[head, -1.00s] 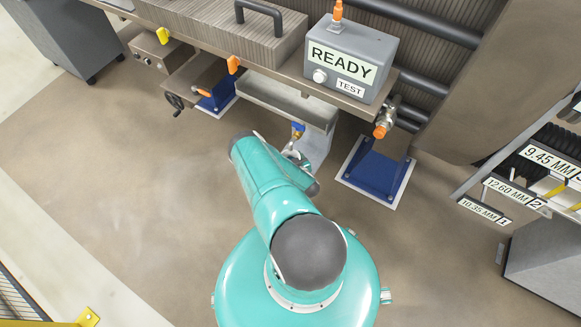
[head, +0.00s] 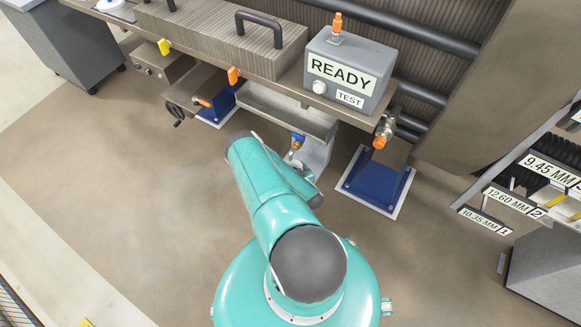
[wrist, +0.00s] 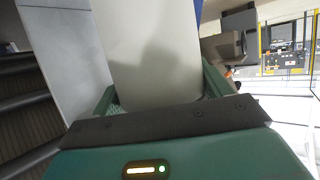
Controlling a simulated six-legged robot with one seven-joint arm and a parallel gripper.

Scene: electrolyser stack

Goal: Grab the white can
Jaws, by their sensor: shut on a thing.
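A smooth off-white can (wrist: 152,45) fills the upper middle of the wrist view, with its far end cut off by the frame's top edge. My gripper (wrist: 160,92) is shut on it, with a green finger on each side and the can between them. In the head view my teal arm reaches toward the bench, and its far end hides the gripper and the can. I cannot tell from the wrist view whether the can still touches a support.
A bench (head: 215,50) carries a grey READY box (head: 347,72) and a ribbed block with a black handle. Below are an orange-tipped valve (head: 381,136) and a blue foot (head: 374,182). A labelled rack (head: 515,200) stands at the right.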

